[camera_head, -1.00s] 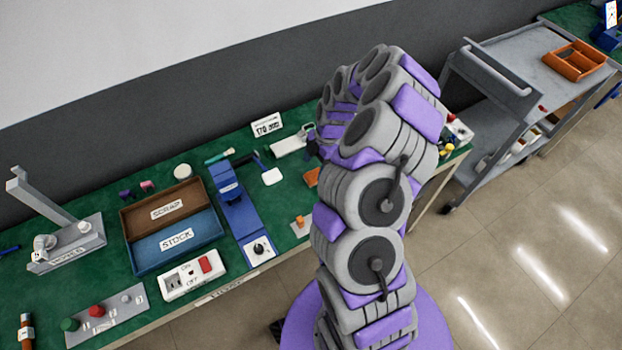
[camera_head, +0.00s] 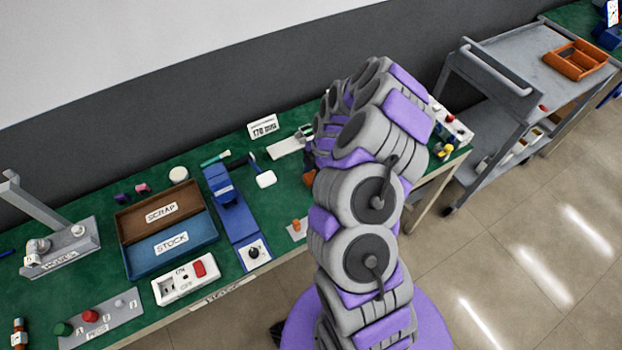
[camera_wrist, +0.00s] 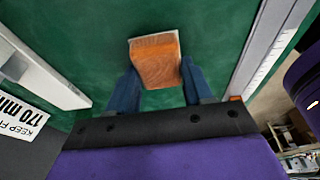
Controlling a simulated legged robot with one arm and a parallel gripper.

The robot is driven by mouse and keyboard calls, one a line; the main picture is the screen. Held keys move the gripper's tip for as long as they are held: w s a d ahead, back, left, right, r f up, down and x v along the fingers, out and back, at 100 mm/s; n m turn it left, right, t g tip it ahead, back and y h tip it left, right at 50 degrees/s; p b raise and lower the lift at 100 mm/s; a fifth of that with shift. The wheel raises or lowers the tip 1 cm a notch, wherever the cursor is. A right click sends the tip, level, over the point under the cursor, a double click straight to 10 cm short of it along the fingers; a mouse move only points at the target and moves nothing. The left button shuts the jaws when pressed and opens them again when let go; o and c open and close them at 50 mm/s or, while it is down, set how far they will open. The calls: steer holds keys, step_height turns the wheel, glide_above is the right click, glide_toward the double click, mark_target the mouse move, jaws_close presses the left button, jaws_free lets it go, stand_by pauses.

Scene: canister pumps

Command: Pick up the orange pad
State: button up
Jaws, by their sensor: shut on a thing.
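The orange pad (camera_wrist: 155,64) is a block with a wood-like grain, in the upper middle of the wrist view, with a pale edge along its far side. My gripper (camera_wrist: 160,76) has a blue finger on each side of the pad and is shut on it. Green bench top lies behind the pad; I cannot tell whether the pad still touches it. In the head view my arm hides the gripper. A bit of orange (camera_head: 309,178) shows beside the arm there, and I cannot tell whether it is the pad.
The green bench holds a brown scrap tray (camera_head: 127,221), a blue stock tray (camera_head: 131,268), a blue fixture (camera_head: 236,216) and a white switch box (camera_head: 185,280). A sign (camera_head: 262,127) stands at the back. A grey cart (camera_head: 490,95) stands to the right, with open floor before it.

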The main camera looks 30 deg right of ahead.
mark_target(310, 177)
steer(key=shift+d, duration=0.25)
steer(key=c, duration=0.3)
steer(key=shift+a, duration=0.4)
steer(key=shift+r, duration=0.35)
steer(key=p+v, duration=0.1)
steer(key=v, duration=0.2)
steer(key=shift+s+a+r, duration=0.1)
steer(key=shift+r, duration=0.05)
steer(key=s+d+p, duration=0.1)
steer(key=s+d, duration=0.6)
steer(key=s+d+r+p, duration=0.1)
steer(key=s+d, duration=0.3)
steer(key=shift+s+p, duration=0.1)
steer(key=shift+p, duration=0.2)
